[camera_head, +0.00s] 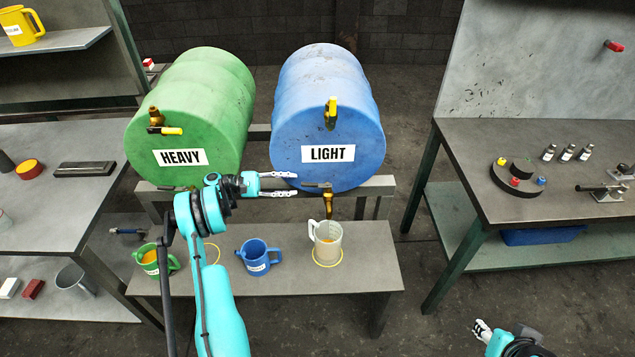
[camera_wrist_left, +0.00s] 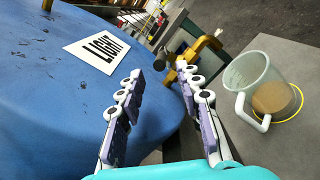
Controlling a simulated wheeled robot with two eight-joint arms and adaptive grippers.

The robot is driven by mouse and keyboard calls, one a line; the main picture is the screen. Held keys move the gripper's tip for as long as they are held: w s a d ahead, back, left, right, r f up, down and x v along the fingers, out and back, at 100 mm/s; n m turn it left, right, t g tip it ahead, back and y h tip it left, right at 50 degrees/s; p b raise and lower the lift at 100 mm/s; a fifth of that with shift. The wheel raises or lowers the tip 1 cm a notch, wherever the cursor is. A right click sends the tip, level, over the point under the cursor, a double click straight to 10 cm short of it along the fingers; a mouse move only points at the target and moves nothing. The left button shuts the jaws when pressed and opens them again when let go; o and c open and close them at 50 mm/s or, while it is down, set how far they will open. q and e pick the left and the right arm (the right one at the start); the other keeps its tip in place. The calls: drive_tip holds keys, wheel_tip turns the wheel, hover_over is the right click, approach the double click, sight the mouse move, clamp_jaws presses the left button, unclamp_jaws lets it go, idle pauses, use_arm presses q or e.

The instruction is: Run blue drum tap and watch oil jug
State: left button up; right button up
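The blue drum (camera_head: 320,110) is labelled LIGHT and lies on a stand. Its brass lower tap (camera_head: 328,203) hangs at the front rim, with a dark handle pointing left; the tap also shows in the left wrist view (camera_wrist_left: 204,48). The clear oil jug (camera_head: 327,243) stands below the tap inside a yellow ring, with amber oil in its lower part. It also shows in the left wrist view (camera_wrist_left: 250,72). I cannot make out a stream. My left gripper (camera_head: 297,184) is open, its fingertips just left of the tap handle. My right gripper (camera_head: 481,328) is low at the right, its opening unclear.
A green drum (camera_head: 190,105) labelled HEAVY lies beside the blue one. A blue jug (camera_head: 257,257) and a green jug (camera_head: 152,260) stand on the lower shelf (camera_head: 370,275). A side bench (camera_head: 570,215) with small bottles is at right; a table (camera_head: 60,215) is at left.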

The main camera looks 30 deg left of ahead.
sight(320, 185)
use_arm(q)
drive_tip(key=w+d+n, duration=0.1)
drive_tip(key=d+n, duration=0.1)
drive_tip(key=w+d+n, duration=0.1)
drive_tip(key=d+n, duration=0.1)
drive_tip(key=d, duration=0.1)
drive_tip(key=w+d+n, duration=0.2)
drive_tip(key=shift+d, duration=0.2)
idle(0.4)
clamp_jaws()
